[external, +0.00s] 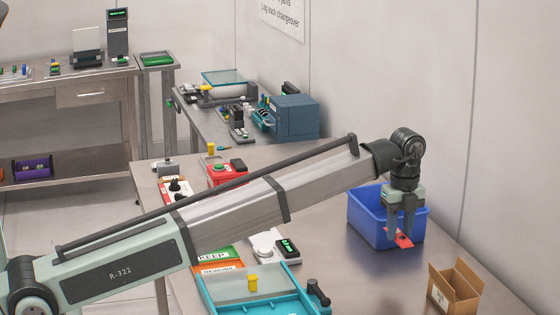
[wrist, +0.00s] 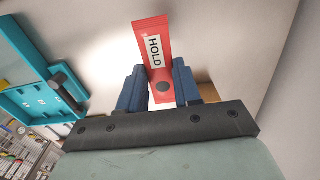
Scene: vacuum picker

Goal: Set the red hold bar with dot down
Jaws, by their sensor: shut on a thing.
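The red hold bar with dot (wrist: 151,32) is a flat red piece with a white HOLD label and a dark round dot. My gripper (wrist: 160,82) is shut on it, with the dot end between the two dark blue fingers and the label end sticking out beyond them. In the external view my gripper (external: 401,232) points down, in front of the blue bin, and the red bar (external: 404,241) shows at its fingertips. The bar appears to be above the table; the exact gap below it is hard to tell.
A blue bin (external: 365,222) stands behind my gripper. An open cardboard box (external: 452,291) is at the right front. A teal tray (external: 228,296), a white scale (external: 266,243) and KEEP and second-label mats (external: 218,256) lie to the left. Bare tabletop (external: 345,285) lies between.

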